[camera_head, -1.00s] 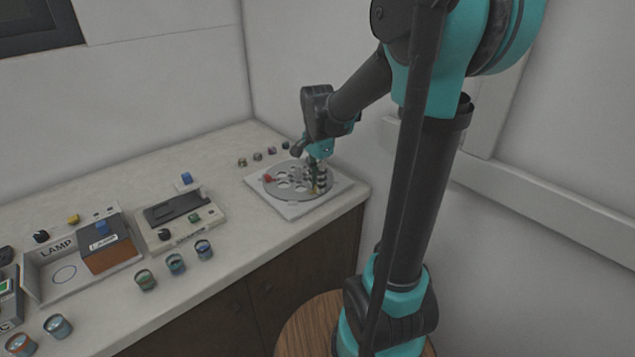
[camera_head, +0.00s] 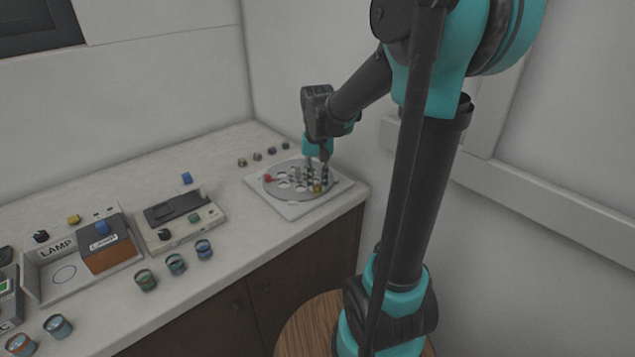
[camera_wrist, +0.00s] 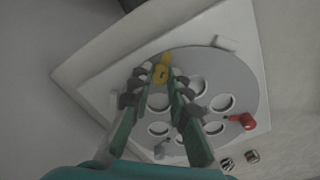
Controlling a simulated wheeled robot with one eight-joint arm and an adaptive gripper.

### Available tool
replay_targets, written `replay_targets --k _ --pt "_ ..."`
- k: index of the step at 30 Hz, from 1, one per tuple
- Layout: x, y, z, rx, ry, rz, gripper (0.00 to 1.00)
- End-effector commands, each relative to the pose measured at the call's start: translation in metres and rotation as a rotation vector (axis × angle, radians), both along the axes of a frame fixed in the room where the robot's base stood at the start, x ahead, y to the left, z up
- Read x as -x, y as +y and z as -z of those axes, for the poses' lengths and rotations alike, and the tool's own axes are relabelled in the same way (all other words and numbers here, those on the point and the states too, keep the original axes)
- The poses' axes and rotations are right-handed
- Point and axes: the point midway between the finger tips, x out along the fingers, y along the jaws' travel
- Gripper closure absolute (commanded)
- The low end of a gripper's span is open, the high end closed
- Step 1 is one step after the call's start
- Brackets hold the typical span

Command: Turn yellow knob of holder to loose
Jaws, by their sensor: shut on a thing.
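The holder (camera_head: 281,195) is a round grey plate with several holes on a white square base at the right end of the counter. Its yellow knob (camera_head: 318,188) is at the front right of the plate; in the wrist view the yellow knob (camera_wrist: 163,69) is near the plate's edge. My gripper (camera_head: 318,178) reaches down over the plate from above. In the wrist view my gripper (camera_wrist: 160,77) has its two fingertips on either side of the yellow knob, shut on it. The fingers hide part of the knob and the plate.
A red knob (camera_head: 268,178) sits on the plate's left side, and it shows in the wrist view too (camera_wrist: 240,121). Several small cylinders stand behind the plate. A grey device (camera_head: 180,215) and a lamp box (camera_head: 105,250) are to the left. The wall is close on the right.

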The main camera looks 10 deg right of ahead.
Motion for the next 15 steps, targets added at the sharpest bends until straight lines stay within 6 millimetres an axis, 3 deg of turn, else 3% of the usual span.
replay_targets --k 15 --pt "-0.0001 -0.0001 -0.0001 0.000 0.000 -0.491 1.00"
